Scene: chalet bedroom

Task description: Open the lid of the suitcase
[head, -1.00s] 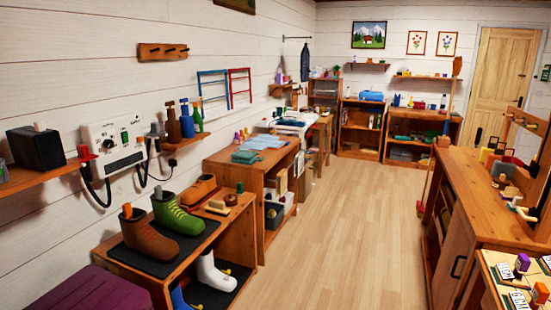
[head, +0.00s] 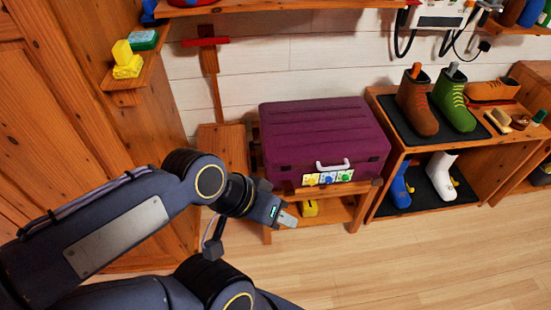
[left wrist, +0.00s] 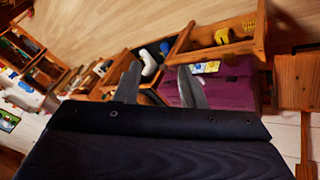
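The purple suitcase (head: 325,135) lies flat with its lid shut on a low wooden bench (head: 345,190). Its front has a white handle (head: 333,165) and a pale panel (head: 327,178) with yellow, blue and green marks. My left gripper (head: 288,217) is in front of the bench, below and left of the handle, apart from the suitcase. In the left wrist view the two fingers of the left gripper (left wrist: 160,86) stand apart with nothing held, and the suitcase (left wrist: 235,92) shows tilted behind and right of them. My right gripper is not in view.
A wooden shoe rack (head: 398,160) with boots stands right of the suitcase. A shelf (head: 285,7) runs above, and a small corner shelf (head: 140,80) holds sponges. A yellow object (head: 308,208) sits on the bench's lower board. The floor (head: 430,255) in front is clear.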

